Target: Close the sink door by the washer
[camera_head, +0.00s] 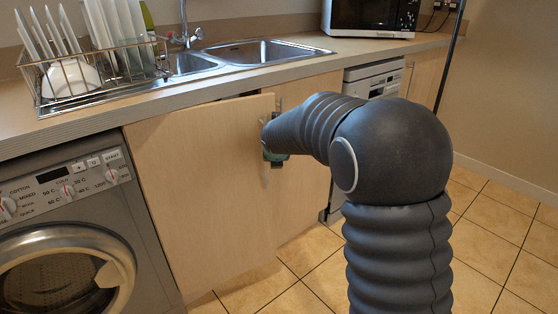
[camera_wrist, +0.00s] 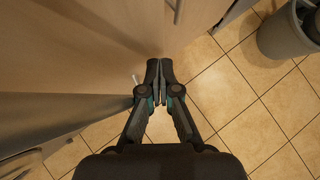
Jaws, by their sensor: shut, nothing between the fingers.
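The sink door by the washer (camera_head: 200,190) is a pale wood panel standing slightly ajar, with a dark gap along its top. Its handle (camera_head: 265,176) is near its right edge. In the head view the end of my arm reaches this edge; my gripper (camera_head: 274,153) is mostly hidden by the arm, with a bit of green showing. In the wrist view my gripper (camera_wrist: 160,68) is shut and empty, its tips close to wood panels. A small pale handle (camera_wrist: 136,80) shows just left of the fingers. Whether the fingers touch the door I cannot tell.
The washer (camera_head: 70,240) stands left of the door. A second wood door (camera_head: 305,190) and a dishwasher (camera_head: 372,80) are to the right. The sink (camera_head: 265,52) and dish rack (camera_head: 95,80) are above.

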